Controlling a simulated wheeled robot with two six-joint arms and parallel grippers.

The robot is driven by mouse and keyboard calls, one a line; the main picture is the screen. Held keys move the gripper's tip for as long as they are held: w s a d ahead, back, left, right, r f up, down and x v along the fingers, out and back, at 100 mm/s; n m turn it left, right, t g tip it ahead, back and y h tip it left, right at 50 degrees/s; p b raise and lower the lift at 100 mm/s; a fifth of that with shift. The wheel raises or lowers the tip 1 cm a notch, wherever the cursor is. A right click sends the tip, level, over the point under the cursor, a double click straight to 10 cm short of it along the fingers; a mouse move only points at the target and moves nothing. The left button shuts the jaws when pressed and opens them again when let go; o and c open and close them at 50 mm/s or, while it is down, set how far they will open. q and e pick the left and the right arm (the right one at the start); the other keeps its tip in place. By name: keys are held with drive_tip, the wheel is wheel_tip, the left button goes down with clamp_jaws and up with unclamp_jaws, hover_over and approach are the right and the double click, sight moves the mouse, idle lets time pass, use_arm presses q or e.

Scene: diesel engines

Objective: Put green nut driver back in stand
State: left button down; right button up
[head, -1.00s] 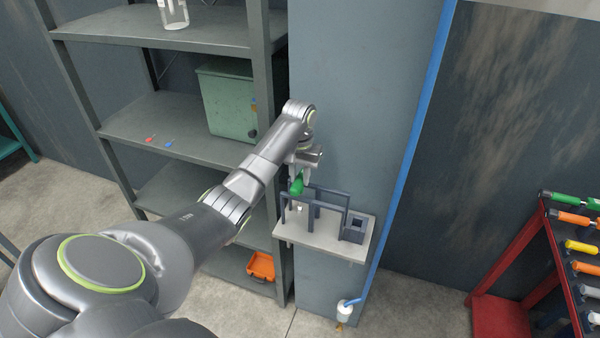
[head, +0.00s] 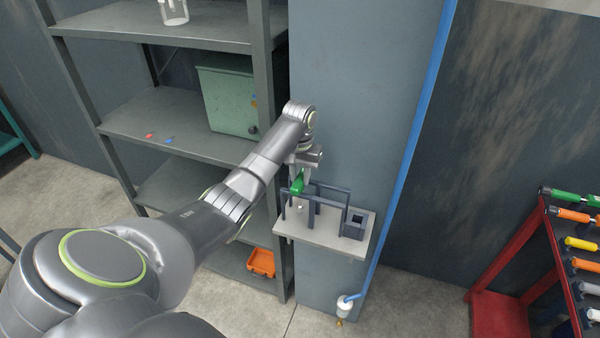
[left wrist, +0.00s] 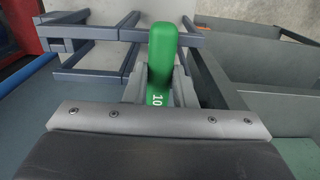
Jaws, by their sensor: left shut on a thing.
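The green nut driver (head: 297,184) is held by my left gripper (head: 301,178) above the left part of a small wall shelf. Its green handle, marked 10, shows in the left wrist view (left wrist: 162,65), between the fingers. The dark blue-grey stand (head: 330,205) is a frame of bars on the pale shelf (head: 300,237), with a square holder (head: 357,225) at its right end. The handle is next to the stand's left bars. The tool's lower end is mostly hidden, so I cannot tell whether it sits in the stand. My right gripper is not in view.
A grey shelving unit (head: 262,60) with a green box (head: 228,98) stands close on the left. An orange bin (head: 262,262) sits low there. A blue pipe (head: 415,140) runs down the wall. A red rack (head: 530,255) with several colored-handle tools is at right.

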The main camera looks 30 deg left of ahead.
sight(300, 177)
use_arm(q)
drive_tip(key=c, duration=0.8)
unclamp_jaws()
drive_tip(key=shift+o, duration=0.2)
drive_tip(key=shift+r, duration=0.35)
drive_tip(key=shift+r, duration=1.4)
